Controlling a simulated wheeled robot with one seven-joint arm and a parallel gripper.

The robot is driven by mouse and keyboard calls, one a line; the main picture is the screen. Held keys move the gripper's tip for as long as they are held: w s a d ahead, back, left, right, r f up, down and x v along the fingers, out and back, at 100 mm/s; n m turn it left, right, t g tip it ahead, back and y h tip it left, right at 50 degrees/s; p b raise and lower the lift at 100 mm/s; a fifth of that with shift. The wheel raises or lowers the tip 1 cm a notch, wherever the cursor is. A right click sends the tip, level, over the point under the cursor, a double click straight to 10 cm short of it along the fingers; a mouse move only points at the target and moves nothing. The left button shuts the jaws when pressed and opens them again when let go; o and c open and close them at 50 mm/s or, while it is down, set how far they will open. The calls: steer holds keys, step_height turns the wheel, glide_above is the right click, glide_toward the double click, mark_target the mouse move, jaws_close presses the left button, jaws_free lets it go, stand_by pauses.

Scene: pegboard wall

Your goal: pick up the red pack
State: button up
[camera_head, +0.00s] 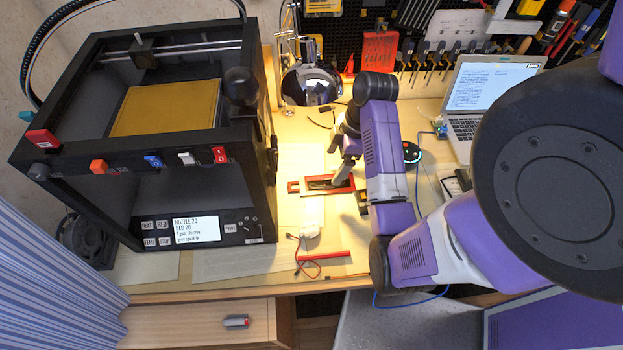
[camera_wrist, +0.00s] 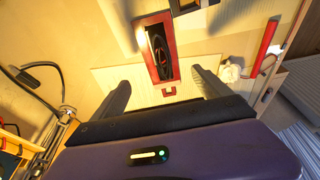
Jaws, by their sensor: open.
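A red-rimmed rectangular piece (camera_head: 337,186) with a dark middle lies on the workbench; in the wrist view (camera_wrist: 172,42) it stands ahead of my gripper, roughly centred between the fingers, with a small red loop at its near end. I cannot tell for sure whether this is the red pack. A slim red bar (camera_head: 324,255) with thin wires beside it lies nearer the bench's front edge; it also shows in the wrist view (camera_wrist: 265,46). My gripper (camera_wrist: 160,80) is open and empty, above the bench. In the head view my arm partly covers the red-rimmed piece.
A black 3D printer (camera_head: 105,188) fills the left. A chrome lamp (camera_head: 312,85) stands behind. A laptop (camera_head: 490,85) is at the right. A small white part (camera_head: 309,232) sits near the red bar. A small cylinder (camera_head: 236,321) lies on the wooden surface below.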

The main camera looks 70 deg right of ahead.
mark_target(322, 183)
steer(key=shift+w+f, duration=0.25)
steer(key=x, duration=0.5)
steer(key=p+x, duration=0.1)
steer(key=x, duration=0.1)
steer(key=shift+w+a, duration=0.15)
steer(key=shift+a, duration=0.25)
steer(key=shift+c, duration=0.5)
steer(key=c, duration=1.4)
steer(key=shift+o, duration=0.2)
